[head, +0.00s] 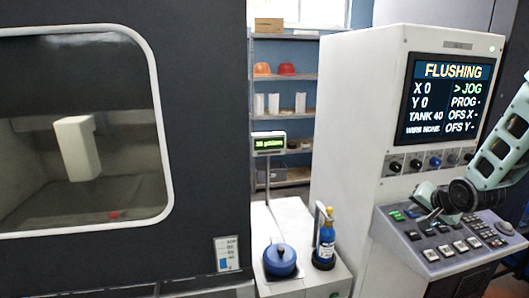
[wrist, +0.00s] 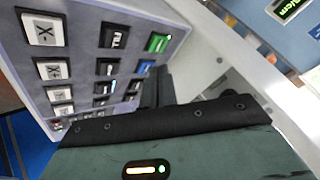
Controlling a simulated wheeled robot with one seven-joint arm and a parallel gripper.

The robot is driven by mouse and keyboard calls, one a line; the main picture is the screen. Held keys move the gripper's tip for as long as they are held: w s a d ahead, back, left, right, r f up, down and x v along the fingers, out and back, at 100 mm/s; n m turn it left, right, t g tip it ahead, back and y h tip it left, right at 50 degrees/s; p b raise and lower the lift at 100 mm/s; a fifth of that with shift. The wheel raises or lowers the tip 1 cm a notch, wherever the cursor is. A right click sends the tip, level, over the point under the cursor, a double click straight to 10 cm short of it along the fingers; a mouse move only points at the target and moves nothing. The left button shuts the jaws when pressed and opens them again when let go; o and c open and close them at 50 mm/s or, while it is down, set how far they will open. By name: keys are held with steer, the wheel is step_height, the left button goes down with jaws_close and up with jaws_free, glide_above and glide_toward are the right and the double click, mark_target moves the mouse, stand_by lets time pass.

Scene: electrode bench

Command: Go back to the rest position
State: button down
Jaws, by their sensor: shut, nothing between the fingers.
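My gripper (head: 428,196) is at the end of my pale green arm, which comes in from the right in the head view. It is over the sloped button panel (head: 450,240) of the white control cabinet, near its upper buttons. Its dark fingers are shut with nothing between them; they also show in the wrist view (wrist: 165,88), partly hidden by the gripper's own body. I cannot tell whether the fingertips touch the panel. The panel's keys, including a green one (wrist: 157,43), fill the left of the wrist view.
The cabinet's screen (head: 447,100) reads FLUSHING, with the marker at JOG. A dark machine with a window (head: 80,130) fills the left. A white bench holds a blue lidded pot (head: 280,260), a blue bottle (head: 325,245) and a green display (head: 269,143). Shelves (head: 285,77) stand behind.

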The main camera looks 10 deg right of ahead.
steer(key=s+a+f+n+g+y+b, duration=0.15)
steer(key=s+a+n, duration=0.25)
steer(key=a, duration=0.8)
steer(key=s+a+n+g+y+b, duration=0.1)
steer(key=s+a+n+g+b, duration=0.2)
steer(key=a, duration=0.9)
steer(key=s+a+n+g, duration=0.1)
steer(key=s+a+n, duration=0.2)
steer(key=s, duration=0.5)
steer(key=s+a+n+g+b, duration=0.1)
steer(key=s+a+n, duration=0.3)
steer(key=s, duration=0.4)
steer(key=s+a+f+n+g+b, duration=0.1)
steer(key=s+a+n+g, duration=0.2)
steer(key=s+a, duration=0.2)
steer(key=s, duration=0.3)
steer(key=shift+s+a+n, duration=0.25)
steer(key=shift+a+n, duration=0.1)
steer(key=shift+n, duration=0.05)
steer(key=shift+w, duration=0.1)
